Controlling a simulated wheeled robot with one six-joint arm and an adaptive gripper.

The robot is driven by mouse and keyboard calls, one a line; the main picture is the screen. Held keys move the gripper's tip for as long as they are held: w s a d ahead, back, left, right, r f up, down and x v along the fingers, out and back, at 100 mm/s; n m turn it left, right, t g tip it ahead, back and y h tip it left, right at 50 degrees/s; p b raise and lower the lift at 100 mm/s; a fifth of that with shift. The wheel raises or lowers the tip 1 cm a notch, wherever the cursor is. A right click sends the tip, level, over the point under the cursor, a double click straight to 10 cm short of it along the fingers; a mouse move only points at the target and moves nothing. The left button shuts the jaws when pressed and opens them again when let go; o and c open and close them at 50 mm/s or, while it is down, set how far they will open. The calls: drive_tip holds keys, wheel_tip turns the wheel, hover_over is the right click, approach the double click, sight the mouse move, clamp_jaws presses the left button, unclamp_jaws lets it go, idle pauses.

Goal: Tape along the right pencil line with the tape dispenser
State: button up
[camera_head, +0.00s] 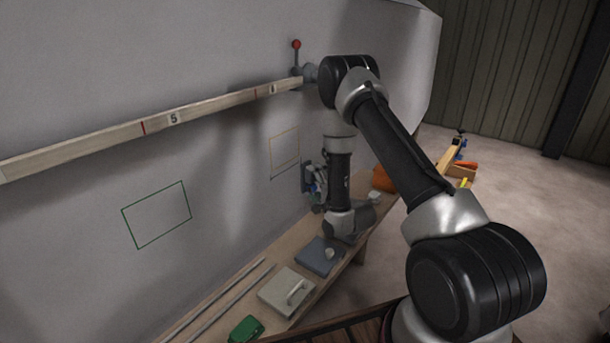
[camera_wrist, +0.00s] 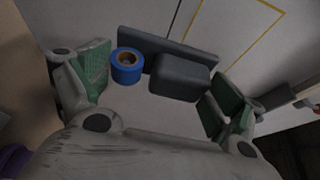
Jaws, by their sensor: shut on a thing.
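My gripper (camera_head: 318,188) is close to the grey hull wall, at the lower right of a yellow-outlined rectangle (camera_head: 285,154). It is shut on the tape dispenser, a dark grey body (camera_wrist: 182,80) with a flat dark plate and a blue tape roll (camera_wrist: 127,66). In the wrist view the dispenser sits between the green-padded fingers, with the wall just beyond it. A corner of the yellow outline (camera_wrist: 240,44) shows there too. I cannot make out the right pencil line for certain, nor whether the dispenser touches the wall.
A wooden batten (camera_head: 95,135) crosses the wall above, and a green-outlined rectangle (camera_head: 157,215) lies to the left. The bench below (camera_head: 215,297) holds a blue-grey block (camera_head: 317,257), a pale block with a handle (camera_head: 284,294), a green object (camera_head: 246,328) and long rods.

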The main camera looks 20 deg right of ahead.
drive_tip(key=shift+w+a, duration=0.3)
drive_tip(key=shift+w, duration=0.3)
drive_tip(key=shift+w+a, duration=0.8)
drive_tip(key=shift+w, duration=0.3)
drive_tip(key=shift+w+a, duration=0.8)
drive_tip(key=shift+w, duration=0.25)
drive_tip(key=shift+o, duration=0.5)
drive_tip(key=shift+c, duration=0.7)
drive_tip(key=s+a, duration=0.7)
drive_tip(key=a, duration=0.2)
drive_tip(key=shift+a, duration=0.3)
drive_tip(key=shift+w+a, duration=0.6)
drive_tip(key=shift+w, duration=0.1)
